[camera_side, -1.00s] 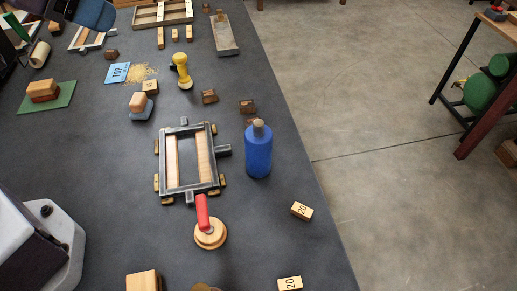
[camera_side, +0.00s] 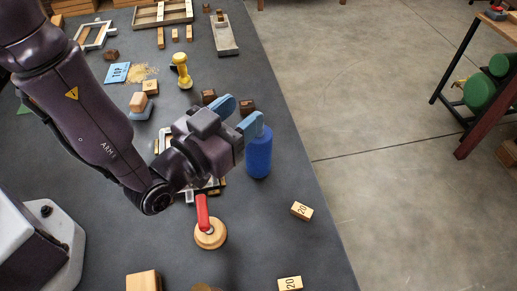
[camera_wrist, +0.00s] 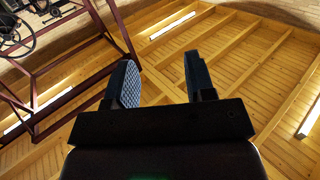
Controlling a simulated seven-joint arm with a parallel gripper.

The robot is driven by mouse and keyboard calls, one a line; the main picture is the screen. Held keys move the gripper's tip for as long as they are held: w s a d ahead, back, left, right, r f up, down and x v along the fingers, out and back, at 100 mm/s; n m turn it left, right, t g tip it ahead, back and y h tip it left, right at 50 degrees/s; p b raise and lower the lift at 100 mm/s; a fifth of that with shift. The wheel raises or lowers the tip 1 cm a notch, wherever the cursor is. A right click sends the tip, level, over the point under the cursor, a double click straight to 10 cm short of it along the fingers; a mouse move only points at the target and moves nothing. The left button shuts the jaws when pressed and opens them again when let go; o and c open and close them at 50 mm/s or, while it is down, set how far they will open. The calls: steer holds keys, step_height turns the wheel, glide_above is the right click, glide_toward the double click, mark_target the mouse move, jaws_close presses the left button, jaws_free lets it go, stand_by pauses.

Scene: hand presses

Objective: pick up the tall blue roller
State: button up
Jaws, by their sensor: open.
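The tall blue roller (camera_side: 258,155) stands upright near the table's right edge in the side view. Its upper end is hidden behind one of my fingers. My gripper (camera_side: 238,113) is open, with its two blue fingers pointing right and away. One finger overlaps the roller's top in the picture; I cannot tell whether it touches. In the wrist view my open gripper (camera_wrist: 161,78) shows nothing between its fingers, only ceiling behind, and the roller is not in that view.
My arm covers most of the metal frame. A round wooden piece with a red handle (camera_side: 207,226) stands in front. Brown blocks (camera_side: 247,107) and a yellow-handled stamp (camera_side: 182,72) stand behind. Blocks marked 20 (camera_side: 301,211) lie to the right. The table's right edge is close to the roller.

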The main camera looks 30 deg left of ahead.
mark_target(259, 148)
steer(key=shift+w+d+f, duration=0.15)
steer(key=shift+w+f, duration=1.1)
steer(key=shift+f, duration=0.2)
steer(key=shift+w+d+f, duration=0.15)
steer(key=shift+w+f, duration=1.1)
steer(key=shift+f, duration=0.2)
steer(key=shift+r, duration=0.1)
jaws_close()
